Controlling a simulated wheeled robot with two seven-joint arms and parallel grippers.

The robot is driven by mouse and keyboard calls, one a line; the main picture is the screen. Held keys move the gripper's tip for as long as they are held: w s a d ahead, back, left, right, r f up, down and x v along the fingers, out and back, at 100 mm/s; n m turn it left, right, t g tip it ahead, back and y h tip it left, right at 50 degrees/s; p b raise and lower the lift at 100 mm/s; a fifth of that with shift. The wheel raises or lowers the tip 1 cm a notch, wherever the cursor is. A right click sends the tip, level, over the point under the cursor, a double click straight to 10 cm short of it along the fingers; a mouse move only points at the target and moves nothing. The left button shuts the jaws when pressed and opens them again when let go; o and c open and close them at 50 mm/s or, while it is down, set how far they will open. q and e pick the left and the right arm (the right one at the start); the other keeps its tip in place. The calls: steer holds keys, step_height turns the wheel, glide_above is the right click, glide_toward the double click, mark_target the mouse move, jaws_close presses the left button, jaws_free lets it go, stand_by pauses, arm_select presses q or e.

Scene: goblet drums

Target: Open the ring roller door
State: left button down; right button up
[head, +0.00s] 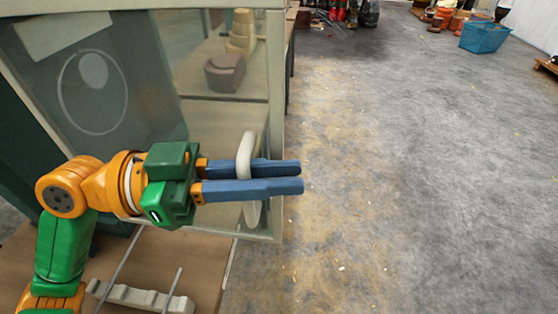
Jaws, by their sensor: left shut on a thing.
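A cabinet with a cream frame and glassy panes (155,70) fills the left of the head view, and I take it to be the one with the ring roller door. A pale ring and oval mark show on its left pane. A cream, rounded upright handle (246,152) stands at its right part. My left gripper (299,176) reaches in from the left, with its two blue fingers pointing right. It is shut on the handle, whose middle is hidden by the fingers. I cannot tell whether the door stands ajar. My right gripper is not in view.
Brown and tan stacked pieces (226,70) show behind the glass. A brown board (190,262) with a pale notched bar (140,297) lies below my arm. Grey floor to the right is clear up to a blue basket (485,36) and pots at the back.

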arm_select(q)
steer(key=shift+s+a+g, duration=0.15)
steer(key=shift+s+g, duration=0.15)
steer(key=shift+s, duration=0.1)
steer(key=c, duration=0.8)
jaws_free()
steer(key=shift+c, duration=0.2)
steer(key=a+b, duration=0.3)
steer(key=a, duration=0.4)
steer(key=shift+s, duration=0.15)
steer(key=shift+r, duration=0.1)
